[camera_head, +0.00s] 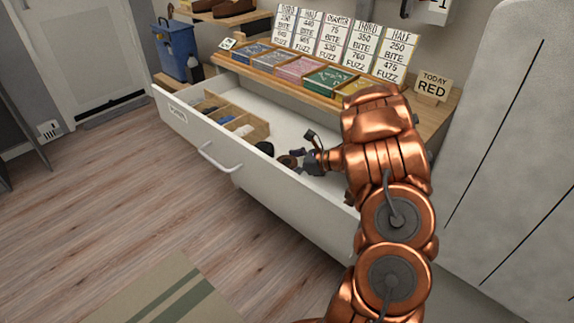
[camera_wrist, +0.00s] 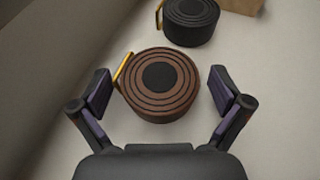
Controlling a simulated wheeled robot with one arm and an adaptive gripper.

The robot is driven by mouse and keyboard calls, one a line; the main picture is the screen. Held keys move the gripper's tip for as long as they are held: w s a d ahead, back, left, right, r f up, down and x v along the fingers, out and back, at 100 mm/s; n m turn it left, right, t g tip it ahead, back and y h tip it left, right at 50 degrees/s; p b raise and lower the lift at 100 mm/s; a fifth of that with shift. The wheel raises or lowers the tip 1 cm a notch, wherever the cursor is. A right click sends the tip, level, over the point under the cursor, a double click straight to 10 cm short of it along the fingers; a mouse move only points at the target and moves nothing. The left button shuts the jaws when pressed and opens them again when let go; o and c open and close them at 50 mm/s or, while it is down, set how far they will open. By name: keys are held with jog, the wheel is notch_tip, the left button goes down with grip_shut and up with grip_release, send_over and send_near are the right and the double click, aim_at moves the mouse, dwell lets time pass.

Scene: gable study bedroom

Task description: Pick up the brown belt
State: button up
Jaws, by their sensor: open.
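The brown belt (camera_wrist: 143,101) is a tight coil with a dark centre and a gold buckle. It lies on the white drawer floor, and in the head view it shows small (camera_head: 288,161) beside my gripper (camera_head: 312,160). In the wrist view my gripper (camera_wrist: 164,100) is open, one finger on each side of the brown belt. The left finger is close to the buckle, and I cannot tell whether they touch. The right finger stands a little apart from the coil. Nothing is held.
A black coiled belt (camera_wrist: 192,20) lies just beyond the brown one. The open drawer (camera_head: 235,165) has a high front wall near my gripper and a wooden divider box (camera_head: 252,133) at left. A wooden top (camera_head: 262,75) with coloured trays and signs overhangs behind.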

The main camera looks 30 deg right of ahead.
jog(key=shift+w, duration=0.1)
jog(key=c, duration=1.3)
